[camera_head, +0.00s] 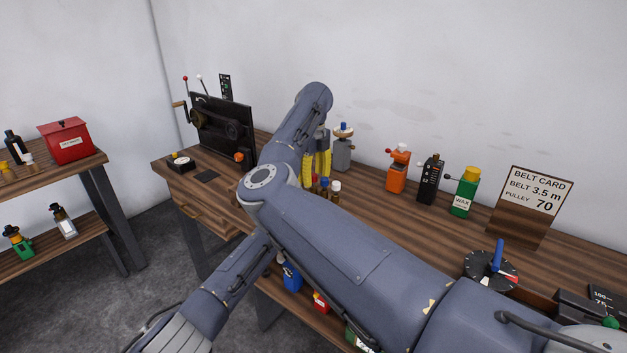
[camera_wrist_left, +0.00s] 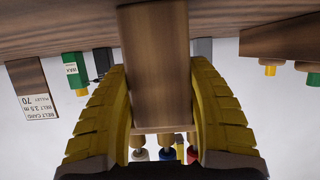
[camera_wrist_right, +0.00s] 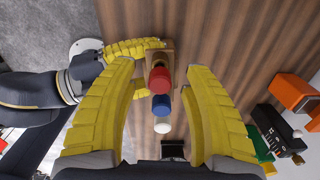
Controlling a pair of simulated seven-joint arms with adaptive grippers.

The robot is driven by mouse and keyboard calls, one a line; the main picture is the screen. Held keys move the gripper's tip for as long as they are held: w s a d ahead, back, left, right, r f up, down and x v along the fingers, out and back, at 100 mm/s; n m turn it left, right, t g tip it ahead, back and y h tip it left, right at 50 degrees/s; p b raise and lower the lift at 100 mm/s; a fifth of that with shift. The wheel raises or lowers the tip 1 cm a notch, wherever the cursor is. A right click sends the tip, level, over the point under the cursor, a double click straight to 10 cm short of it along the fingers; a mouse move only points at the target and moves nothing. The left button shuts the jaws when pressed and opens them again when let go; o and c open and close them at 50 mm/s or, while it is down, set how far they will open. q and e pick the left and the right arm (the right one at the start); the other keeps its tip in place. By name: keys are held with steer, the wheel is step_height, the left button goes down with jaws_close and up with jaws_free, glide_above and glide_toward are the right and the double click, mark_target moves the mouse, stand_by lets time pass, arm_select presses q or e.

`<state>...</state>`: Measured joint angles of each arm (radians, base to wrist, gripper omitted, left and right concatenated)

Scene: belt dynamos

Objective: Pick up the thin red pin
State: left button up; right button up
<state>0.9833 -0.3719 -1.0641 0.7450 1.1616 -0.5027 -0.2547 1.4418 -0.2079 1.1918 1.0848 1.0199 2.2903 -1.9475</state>
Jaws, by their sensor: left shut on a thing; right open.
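The red-topped pin (camera_wrist_right: 158,80) stands upright in a wooden block, in a row with a blue-topped pin (camera_wrist_right: 161,104) and a white-topped pin (camera_wrist_right: 162,125). Its red top also shows in the left wrist view (camera_wrist_left: 193,155). My left gripper (camera_wrist_left: 160,95) is shut on the wooden block (camera_wrist_left: 155,60), one yellow finger on each side. My right gripper (camera_wrist_right: 163,95) is open above the pins; its fingers stand either side of the row, apart from the red top. In the head view my right gripper (camera_head: 318,165) shows partly, and my arm hides the left gripper.
On the wooden bench (camera_head: 395,225) stand an orange device (camera_head: 398,170), a black device (camera_head: 431,178), a green wax bottle (camera_head: 464,192) and a belt card (camera_head: 530,205). A black machine (camera_head: 222,128) stands at the far left end. Bare wood lies around the block.

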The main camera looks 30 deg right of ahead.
steer(key=shift+f, duration=0.6)
steer(key=shift+c, duration=0.6)
jaws_close()
